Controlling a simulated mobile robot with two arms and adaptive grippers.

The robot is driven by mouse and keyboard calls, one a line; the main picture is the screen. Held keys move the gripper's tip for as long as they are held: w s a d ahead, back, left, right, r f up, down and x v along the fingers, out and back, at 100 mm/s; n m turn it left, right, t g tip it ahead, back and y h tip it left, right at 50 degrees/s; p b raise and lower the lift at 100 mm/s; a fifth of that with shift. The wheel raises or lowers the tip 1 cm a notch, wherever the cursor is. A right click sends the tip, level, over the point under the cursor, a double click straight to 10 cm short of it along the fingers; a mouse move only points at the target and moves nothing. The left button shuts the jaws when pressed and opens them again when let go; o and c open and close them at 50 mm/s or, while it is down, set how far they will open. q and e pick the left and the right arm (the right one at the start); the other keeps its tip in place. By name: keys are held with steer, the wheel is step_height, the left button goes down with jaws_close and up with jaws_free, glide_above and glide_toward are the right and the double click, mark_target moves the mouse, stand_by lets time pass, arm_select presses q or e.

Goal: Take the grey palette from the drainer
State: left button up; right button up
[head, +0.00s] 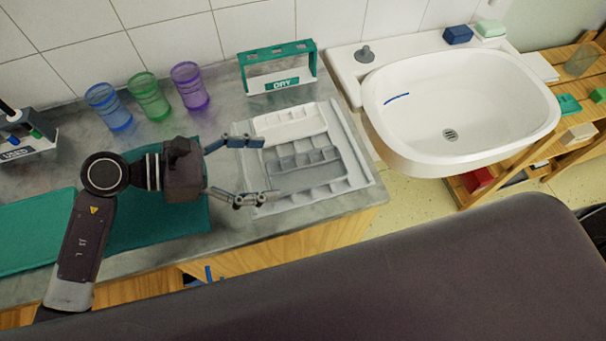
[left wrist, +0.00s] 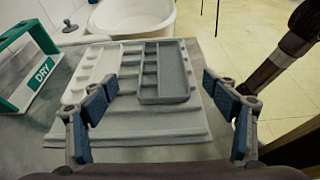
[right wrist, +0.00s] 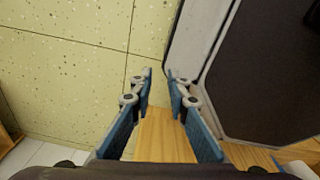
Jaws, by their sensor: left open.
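The grey palette (head: 303,167), a flat tray with small wells, lies in the pale drainer (head: 367,170) on the counter. It lies beside a white palette (head: 290,121), to the white one's right in the left wrist view, where the grey palette (left wrist: 165,77) shows whole. My left gripper (head: 264,170) is open and empty, with its fingertips over the drainer's left side in the head view. In the left wrist view the grey palette appears between and beyond the fingers, apart from them. My right gripper (right wrist: 159,73) shows only in the right wrist view, partly open with nothing between its fingers.
A green-and-white DRY rack (head: 279,68) stands behind the drainer. Blue, green and purple cups (head: 149,97) stand at the back left. A white sink (head: 460,105) is to the right. A teal mat (head: 160,215) lies under my left arm.

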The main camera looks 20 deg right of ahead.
mark_target(320, 168)
arm_select(q)
steer(key=shift+f, duration=0.55)
steer(key=x, duration=0.3)
steer(key=shift+d+r, duration=0.2)
steer(key=shift+d, duration=0.1)
steer(key=p+x, duration=0.1)
steer(key=x, duration=0.2)
steer(key=shift+s+d, duration=0.2)
steer(key=shift+d, duration=0.05)
steer(key=shift+d+f, duration=0.1)
steer(key=shift+d, duration=0.25)
steer(key=shift+f, duration=0.1)
arm_select(e)
steer(key=shift+w+a, duration=0.75)
steer(key=shift+w, duration=0.15)
arm_select(q)
steer(key=c, duration=1.3)
